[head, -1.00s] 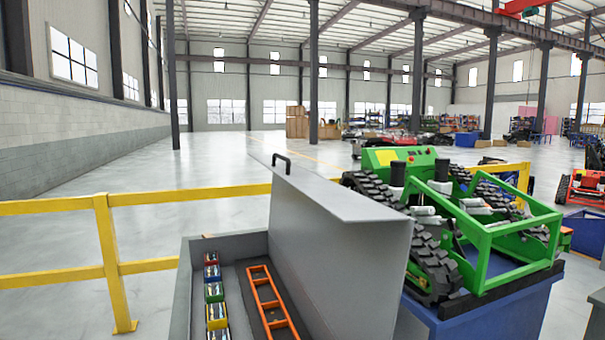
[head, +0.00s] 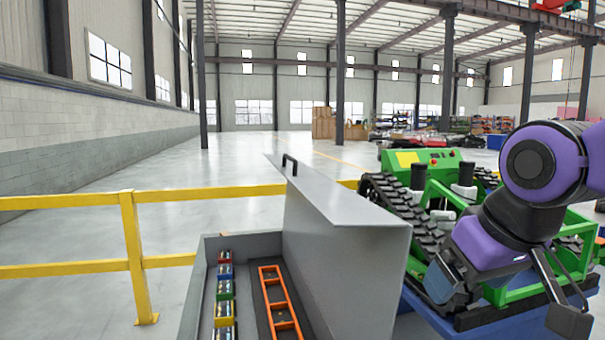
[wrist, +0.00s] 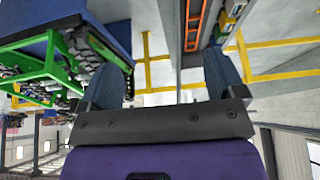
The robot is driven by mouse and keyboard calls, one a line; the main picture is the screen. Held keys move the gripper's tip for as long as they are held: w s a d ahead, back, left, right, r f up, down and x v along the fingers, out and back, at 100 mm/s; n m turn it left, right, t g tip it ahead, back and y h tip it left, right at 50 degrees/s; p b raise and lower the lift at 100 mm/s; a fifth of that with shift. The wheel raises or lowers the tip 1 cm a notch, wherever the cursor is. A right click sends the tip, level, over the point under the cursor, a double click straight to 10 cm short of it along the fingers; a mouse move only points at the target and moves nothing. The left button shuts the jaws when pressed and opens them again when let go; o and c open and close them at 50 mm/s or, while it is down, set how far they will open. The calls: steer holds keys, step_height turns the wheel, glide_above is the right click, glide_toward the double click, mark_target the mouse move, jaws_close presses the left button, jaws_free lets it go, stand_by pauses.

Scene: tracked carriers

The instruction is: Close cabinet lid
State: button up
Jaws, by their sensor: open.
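The grey cabinet (head: 195,290) stands in front of me in the head view, its lid (head: 345,255) raised and leaning up on the right side. A black handle (head: 289,164) sits at the lid's far top edge. Inside are an orange frame (head: 281,305) and a row of small coloured bins (head: 224,290). My arm shows at the right, to the right of the lid and apart from it. In the wrist view my gripper (wrist: 165,78) has its two dark blue fingers spread wide with nothing between them. The orange frame (wrist: 196,28) also shows there, beyond the fingers.
A green tracked machine (head: 425,235) sits on a blue carrier (head: 520,320) right of the cabinet, partly behind my arm. A yellow railing (head: 130,245) runs behind the cabinet. The floor beyond the railing is open.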

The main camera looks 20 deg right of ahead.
steer(key=shift+w, duration=0.1)
steer(key=c, duration=0.4)
steer(key=shift+y, duration=0.4)
steer(key=w+r, duration=0.1)
steer(key=w, duration=0.1)
steer(key=w+r, duration=0.2)
steer(key=shift+w, duration=0.2)
steer(key=c, duration=1)
steer(key=shift+g+y, duration=0.5)
steer(key=shift+y, duration=0.2)
steer(key=w+r, duration=0.1)
steer(key=w, duration=0.1)
steer(key=w+d+r, duration=0.1)
steer(key=w, duration=0.2)
steer(key=w+r, duration=0.2)
steer(key=w, duration=0.1)
steer(key=shift+d, duration=0.2)
jaws_close()
steer(key=w+d+r+n+y, duration=0.1)
steer(key=w+d+r+y, duration=0.1)
steer(key=w+d, duration=0.5)
steer(key=w+d+r+y, duration=0.2)
steer(key=w, duration=0.9)
steer(key=w+a+f, duration=0.3)
steer(key=a+f, duration=0.4)
steer(key=a, duration=0.1)
steer(key=shift+w+a+f+t, duration=0.3)
steer(key=shift+a+t, duration=0.05)
steer(key=shift+t, duration=0.05)
